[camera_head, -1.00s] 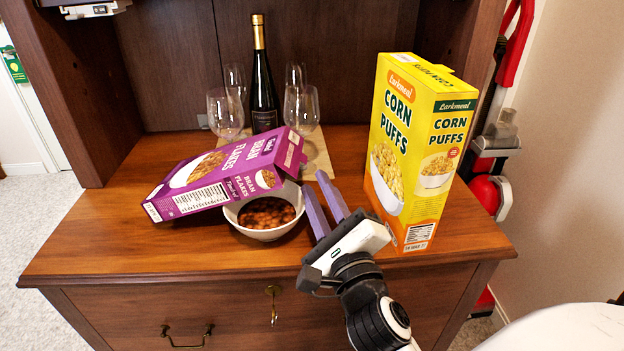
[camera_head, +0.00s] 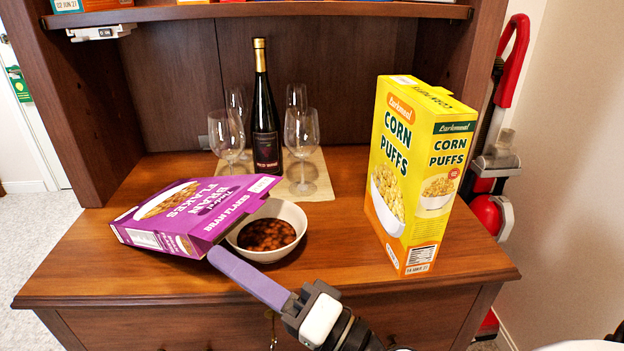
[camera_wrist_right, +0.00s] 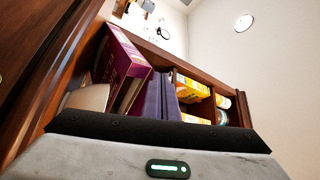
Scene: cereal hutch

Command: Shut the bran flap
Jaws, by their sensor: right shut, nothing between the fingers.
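The purple bran flakes box (camera_head: 185,207) lies tilted on the counter, its right end at the rim of a white bowl (camera_head: 292,217) of brown contents. A bright purple panel (camera_head: 262,185) sticks out at that end; I cannot tell for certain whether it is the flap. My right gripper (camera_head: 214,254) is shut and empty, its lilac fingers reaching from lower right to just by the box's lower right corner, in front of the bowl. Contact is unclear. In the right wrist view, the box (camera_wrist_right: 128,62) stands just left of the fingers. My left gripper is out of view.
A yellow corn puffs box (camera_head: 410,170) stands upright at right. A wine bottle (camera_head: 265,120) and several glasses stand on a mat (camera_head: 318,182) behind the bowl. A shelf (camera_head: 250,12) spans above. The counter between bowl and corn puffs is clear.

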